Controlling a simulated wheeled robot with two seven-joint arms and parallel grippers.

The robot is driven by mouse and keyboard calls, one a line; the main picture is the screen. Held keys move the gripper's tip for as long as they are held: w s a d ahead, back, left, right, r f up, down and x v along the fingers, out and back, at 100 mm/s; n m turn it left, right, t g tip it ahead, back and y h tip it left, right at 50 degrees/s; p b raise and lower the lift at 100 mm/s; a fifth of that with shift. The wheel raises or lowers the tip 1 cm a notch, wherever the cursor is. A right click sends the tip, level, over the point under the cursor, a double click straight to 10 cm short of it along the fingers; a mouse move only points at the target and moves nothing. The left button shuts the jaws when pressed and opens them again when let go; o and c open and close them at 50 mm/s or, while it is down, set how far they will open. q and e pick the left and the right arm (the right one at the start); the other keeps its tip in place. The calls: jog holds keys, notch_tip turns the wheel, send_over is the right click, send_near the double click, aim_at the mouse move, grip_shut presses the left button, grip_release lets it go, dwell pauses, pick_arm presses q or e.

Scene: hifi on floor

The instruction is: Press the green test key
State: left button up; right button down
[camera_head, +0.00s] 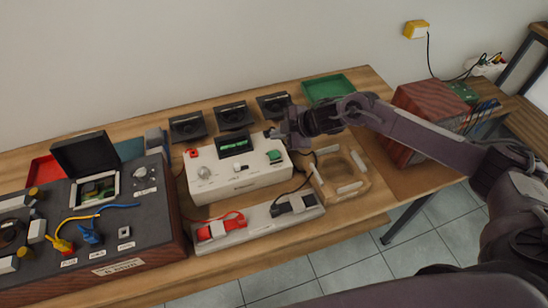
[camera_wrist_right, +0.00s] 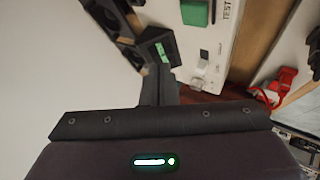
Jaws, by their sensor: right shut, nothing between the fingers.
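The white tester box (camera_head: 222,182) stands on the wooden bench in the head view. The green test key (camera_head: 273,156) is on its top at the right. In the right wrist view the green key (camera_wrist_right: 195,13) is at the top edge, partly cut off, beside the printed word TEST. My right gripper (camera_head: 272,132) is shut and empty, behind the box's far right edge and apart from the key. In the right wrist view its closed fingers (camera_wrist_right: 160,72) point toward the box's dark display (camera_wrist_right: 158,48). My left gripper is in neither view.
A grey tray with a red clamp (camera_head: 220,226) and a black clamp (camera_head: 295,204) lies before the box. A wooden ring-like holder (camera_head: 340,176) is to its right. Several black units (camera_head: 232,115) stand behind. A dark console (camera_head: 95,225) is at left, a green tray (camera_head: 325,87) at the back.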

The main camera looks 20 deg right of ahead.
jog(key=b, duration=0.3)
send_over(278, 155)
notch_tip(278, 155, down, 4)
jog(key=shift+f, duration=0.2)
jog(key=shift+a+f, duration=0.1)
jog(key=shift+f, duration=0.45)
dwell(0.8)
jog(key=shift+f+b, duration=0.15)
jog(key=shift+b, duration=0.15)
jog(key=shift+f, duration=0.3)
